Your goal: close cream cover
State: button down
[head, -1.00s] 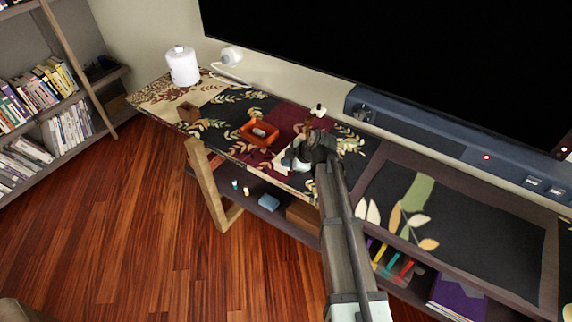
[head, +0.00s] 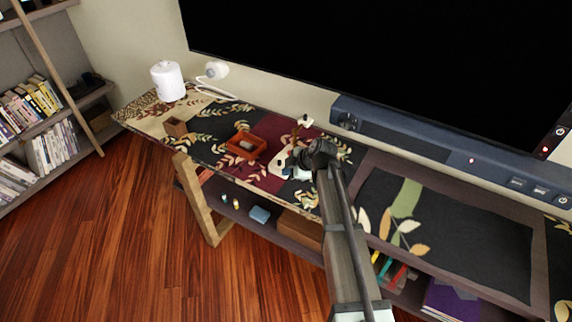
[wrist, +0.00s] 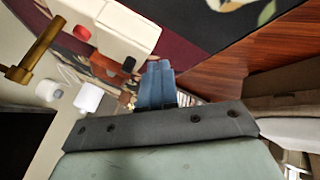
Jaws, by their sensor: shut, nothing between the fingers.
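A cream block-shaped object (wrist: 122,28) with a red round spot and a brass crank-like bar (wrist: 38,52) fills the upper left of the wrist view. I take the cream cover to be part of it; I cannot tell where cover and body divide, or how far open it stands. In the head view its cream part (head: 278,166) shows on the patterned tabletop, partly hidden by my arm. My gripper (wrist: 157,80) has its blue fingers together and empty, just beside the lower edge of the cream object. In the head view my gripper (head: 293,161) is low over the tabletop; contact is unclear.
A soundbar (head: 400,135) runs behind. Bare tabletop lies between the tray and brown box.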

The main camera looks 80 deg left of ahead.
jog(key=v, duration=1)
jog(key=shift+d, duration=0.1)
